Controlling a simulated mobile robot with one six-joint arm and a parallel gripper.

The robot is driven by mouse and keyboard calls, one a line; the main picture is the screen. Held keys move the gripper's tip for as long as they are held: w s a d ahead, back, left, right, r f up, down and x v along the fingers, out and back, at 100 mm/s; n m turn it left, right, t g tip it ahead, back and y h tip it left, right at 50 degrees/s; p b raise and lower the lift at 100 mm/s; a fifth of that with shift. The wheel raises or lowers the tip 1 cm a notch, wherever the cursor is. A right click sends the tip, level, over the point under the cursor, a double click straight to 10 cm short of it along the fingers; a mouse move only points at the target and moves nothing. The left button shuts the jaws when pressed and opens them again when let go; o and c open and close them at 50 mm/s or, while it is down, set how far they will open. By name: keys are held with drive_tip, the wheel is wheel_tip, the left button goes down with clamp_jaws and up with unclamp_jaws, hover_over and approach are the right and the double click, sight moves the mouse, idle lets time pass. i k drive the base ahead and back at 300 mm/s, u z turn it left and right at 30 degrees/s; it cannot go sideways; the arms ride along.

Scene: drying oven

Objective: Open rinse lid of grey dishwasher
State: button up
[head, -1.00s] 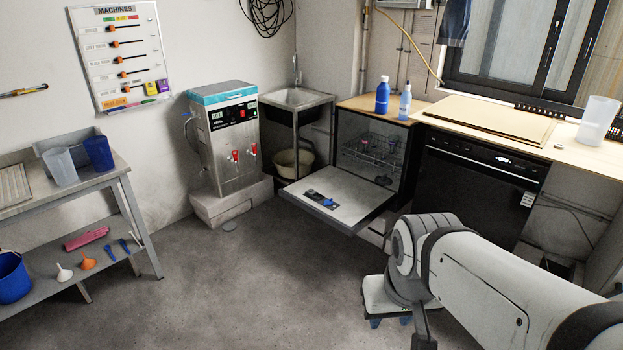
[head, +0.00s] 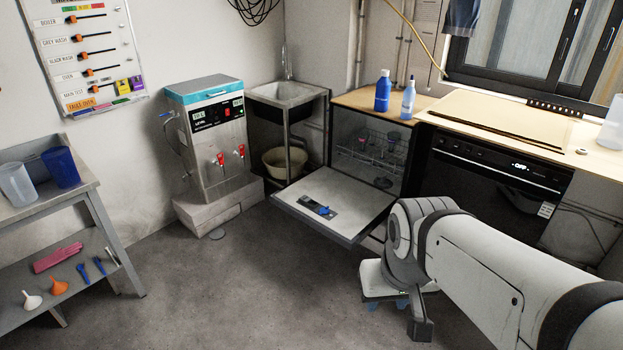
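The grey dishwasher (head: 342,122) stands in the back corner with its door (head: 352,213) folded down flat. A dark dispenser panel (head: 311,200) with a small blue part (head: 325,211) is set in the door's inner face. I cannot make out at this size whether the rinse lid there is open or shut. My gripper (head: 386,304) hangs low at the end of my arm, in front of the door and to its right in the picture. Small blue tips show under its white body. They are partly hidden, and I cannot tell their opening.
A black dishwasher (head: 490,183) stands to the right under the worktop. A blue bottle (head: 383,93) and a pale blue bottle (head: 408,100) stand above the grey one. A boiler (head: 212,145) and sink (head: 287,94) are left of it. The floor (head: 230,290) in front is clear.

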sight(322, 210)
drive_tip(key=u, duration=0.15)
drive_tip(key=i, duration=2.45)
drive_tip(key=u, duration=0.1)
